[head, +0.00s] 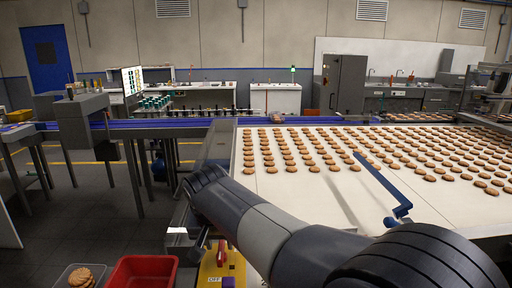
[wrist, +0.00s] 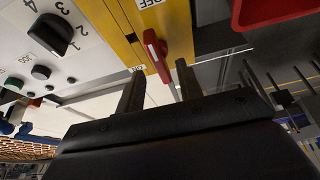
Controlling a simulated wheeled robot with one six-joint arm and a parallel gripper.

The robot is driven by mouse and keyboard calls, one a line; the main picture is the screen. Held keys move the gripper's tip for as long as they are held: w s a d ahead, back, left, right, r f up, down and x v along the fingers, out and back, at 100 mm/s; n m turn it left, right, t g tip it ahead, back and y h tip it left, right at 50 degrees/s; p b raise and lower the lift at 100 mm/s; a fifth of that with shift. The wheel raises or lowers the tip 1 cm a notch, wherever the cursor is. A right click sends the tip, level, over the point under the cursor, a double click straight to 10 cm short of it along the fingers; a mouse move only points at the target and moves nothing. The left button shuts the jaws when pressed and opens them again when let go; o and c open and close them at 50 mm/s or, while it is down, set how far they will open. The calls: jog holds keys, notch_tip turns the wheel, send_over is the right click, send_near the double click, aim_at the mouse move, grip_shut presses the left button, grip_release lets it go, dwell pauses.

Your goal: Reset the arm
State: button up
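My gripper (wrist: 160,80) is open, its two dark fingers apart in the wrist view with nothing held between them. A red switch handle (wrist: 156,55) on a yellow panel (wrist: 118,22) shows beyond and between the fingers; I cannot tell how far off it is. In the head view my arm reaches from the lower right to the left, over the front of the biscuit belt. The red handle (head: 221,252) and yellow panel (head: 212,271) show below the arm there. The fingers cannot be made out clearly in the head view.
A white belt (head: 258,206) carries rows of brown biscuits (head: 287,152). A blue bar (head: 377,176) lies across it. A red bin (head: 142,270) and a tray of biscuits (head: 64,276) sit at lower left. A dial (wrist: 55,34) and buttons are beside the yellow panel.

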aim_at(221, 248)
jog(key=x, duration=0.3)
jog(key=shift+n, duration=0.3)
jog(key=shift+r, duration=0.1)
